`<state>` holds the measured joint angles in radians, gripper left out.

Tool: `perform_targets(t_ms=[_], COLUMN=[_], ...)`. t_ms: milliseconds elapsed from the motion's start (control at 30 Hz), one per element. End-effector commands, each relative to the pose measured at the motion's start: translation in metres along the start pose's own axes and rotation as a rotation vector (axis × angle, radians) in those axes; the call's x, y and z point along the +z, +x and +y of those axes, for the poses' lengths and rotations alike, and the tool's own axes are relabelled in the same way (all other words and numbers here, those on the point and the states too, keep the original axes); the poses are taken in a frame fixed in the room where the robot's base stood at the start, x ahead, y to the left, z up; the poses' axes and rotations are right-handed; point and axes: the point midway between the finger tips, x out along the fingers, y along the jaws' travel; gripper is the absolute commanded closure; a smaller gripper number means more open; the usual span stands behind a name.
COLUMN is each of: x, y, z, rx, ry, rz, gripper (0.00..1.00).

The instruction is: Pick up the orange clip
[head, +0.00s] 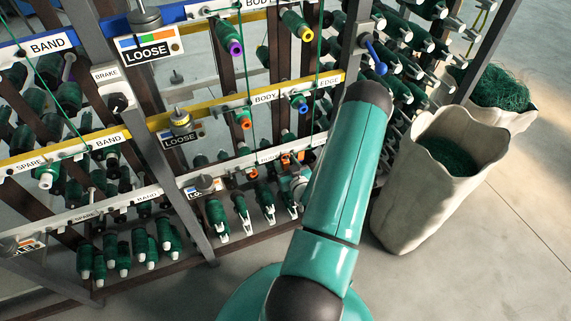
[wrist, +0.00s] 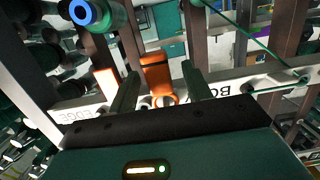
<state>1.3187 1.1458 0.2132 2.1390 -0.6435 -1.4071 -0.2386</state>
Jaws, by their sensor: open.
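The orange clip (wrist: 157,76) shows in the wrist view as an orange block with a dark band, at the pale labelled rail. It lies between the two fingers of my gripper (wrist: 160,72), which are apart, with a visible gap on each side. I cannot tell how far the fingertips are from it in depth. In the head view a small orange piece (head: 286,158) shows at the lower rail, close to the end of my arm. My gripper is mostly hidden there behind my arm.
A second orange piece (wrist: 107,83) is left of the fingers, and a blue-ended spool (wrist: 86,13) is above. The rack has several green spools and taut green threads. A pale sack (head: 400,190) of green netting stands right of my arm.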

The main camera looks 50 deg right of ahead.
Motion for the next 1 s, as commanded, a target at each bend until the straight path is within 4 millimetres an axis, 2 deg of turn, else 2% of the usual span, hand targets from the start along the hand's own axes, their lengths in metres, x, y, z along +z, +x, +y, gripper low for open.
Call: perform_targets(t_ms=[267,367,500,533,1000], x=[0.0002,0.0002,0.0002,0.0002,-0.0059], y=[0.0060,0.0059,0.0057,0.0057,0.0036], z=[-0.0001,0.0000,0.0000,0.0000,-0.0004], rx=[0.000,0.000,0.000,0.000,-0.001], ry=[0.000,0.000,0.000,0.000,-0.001], rz=[-0.001,-0.001,-0.001,-0.001,-0.002], gripper=[0.51,0.67,0.94,0.98,1.00])
